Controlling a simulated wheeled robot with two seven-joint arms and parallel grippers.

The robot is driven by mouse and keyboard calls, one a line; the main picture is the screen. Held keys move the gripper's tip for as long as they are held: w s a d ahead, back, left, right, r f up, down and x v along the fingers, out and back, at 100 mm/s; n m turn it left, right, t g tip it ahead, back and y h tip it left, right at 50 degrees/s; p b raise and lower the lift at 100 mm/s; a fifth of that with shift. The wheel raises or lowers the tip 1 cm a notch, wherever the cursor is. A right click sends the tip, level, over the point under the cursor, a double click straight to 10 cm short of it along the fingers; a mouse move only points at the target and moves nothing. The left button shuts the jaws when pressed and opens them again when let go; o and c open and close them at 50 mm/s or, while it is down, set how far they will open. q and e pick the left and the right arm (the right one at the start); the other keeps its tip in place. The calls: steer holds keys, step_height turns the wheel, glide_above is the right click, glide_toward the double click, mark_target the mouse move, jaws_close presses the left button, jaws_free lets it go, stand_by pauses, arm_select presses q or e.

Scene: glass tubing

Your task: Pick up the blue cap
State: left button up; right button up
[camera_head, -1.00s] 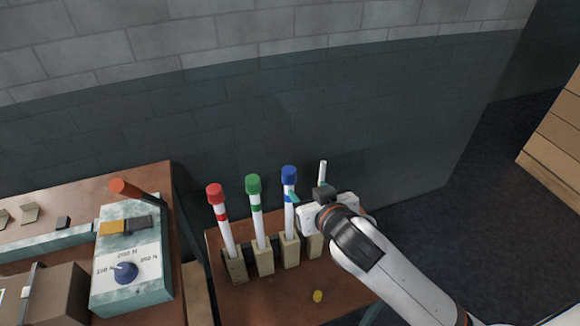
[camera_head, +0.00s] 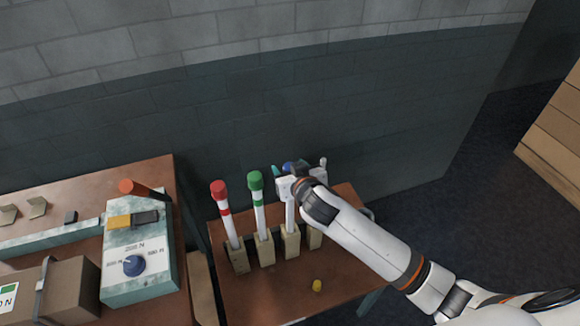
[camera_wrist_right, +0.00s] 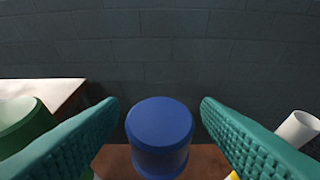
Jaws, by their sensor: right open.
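The blue cap (camera_wrist_right: 160,135) sits on top of a white tube, between the two teal fingers of my right gripper (camera_wrist_right: 160,118) in the right wrist view. A gap shows on each side of the cap, and the fingers are open. In the head view the blue cap (camera_head: 289,166) is mostly hidden behind my right gripper (camera_head: 283,176). Its tube (camera_head: 290,217) stands upright in a beige holder (camera_head: 290,244). My left gripper is not in view.
A red-capped tube (camera_head: 226,215) and a green-capped tube (camera_head: 258,205) stand to the left. An uncapped white tube (camera_wrist_right: 299,129) is close on the right. A yellow piece (camera_head: 317,286) lies on the brown table (camera_head: 260,300). A wall stands behind.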

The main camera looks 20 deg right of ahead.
steer(key=c, duration=1)
steer(key=shift+c, duration=0.2)
